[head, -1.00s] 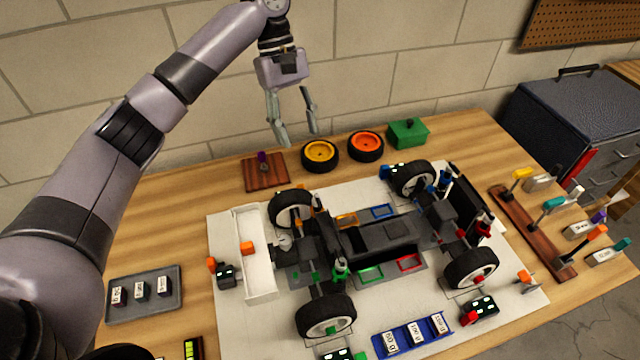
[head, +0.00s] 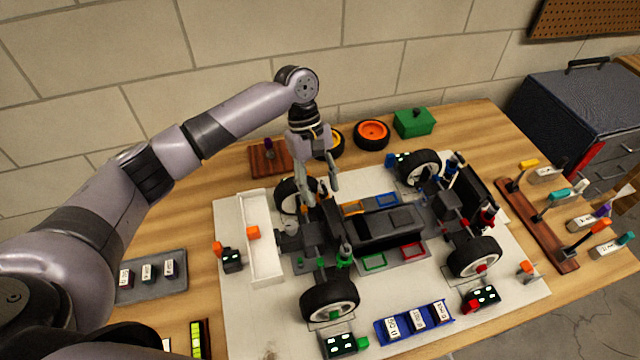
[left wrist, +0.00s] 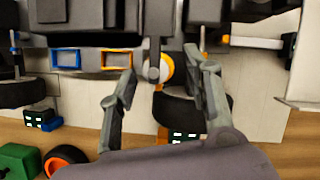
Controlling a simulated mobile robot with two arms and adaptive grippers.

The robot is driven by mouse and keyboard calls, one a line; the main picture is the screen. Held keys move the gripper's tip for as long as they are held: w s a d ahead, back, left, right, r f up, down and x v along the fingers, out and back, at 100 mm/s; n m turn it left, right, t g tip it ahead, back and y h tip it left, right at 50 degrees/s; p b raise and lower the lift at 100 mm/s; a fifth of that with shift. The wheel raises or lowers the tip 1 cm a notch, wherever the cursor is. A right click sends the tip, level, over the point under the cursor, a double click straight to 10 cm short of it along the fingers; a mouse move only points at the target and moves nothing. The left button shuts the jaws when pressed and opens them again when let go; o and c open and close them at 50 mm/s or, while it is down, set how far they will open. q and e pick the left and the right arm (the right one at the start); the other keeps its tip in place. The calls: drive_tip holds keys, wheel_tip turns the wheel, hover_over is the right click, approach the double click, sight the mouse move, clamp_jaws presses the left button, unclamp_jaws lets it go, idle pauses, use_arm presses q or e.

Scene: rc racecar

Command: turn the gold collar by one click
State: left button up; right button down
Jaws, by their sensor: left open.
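The car chassis (head: 375,233) lies on a white mat. My left gripper (head: 317,199) is open and points down over the corner of the chassis beside the back left wheel (head: 290,193). The gold collar (left wrist: 166,72) shows in the left wrist view as a small gold ring with a pale middle, between my left gripper's (left wrist: 160,62) spread fingers. A dark rod partly covers it. I cannot tell whether either finger touches it. In the head view the collar is mostly hidden by the fingers. My right gripper is not in view.
Other wheels, upright shocks and coloured frames surround the spot. A white bumper tray (head: 259,270) lies to the left. Behind are an orange-rimmed wheel (head: 371,133), a green box (head: 414,123) and a brown stand (head: 266,163). A tool rack (head: 535,222) is at the right.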

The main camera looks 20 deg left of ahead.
use_arm(q)
clamp_jaws()
idle(0.7)
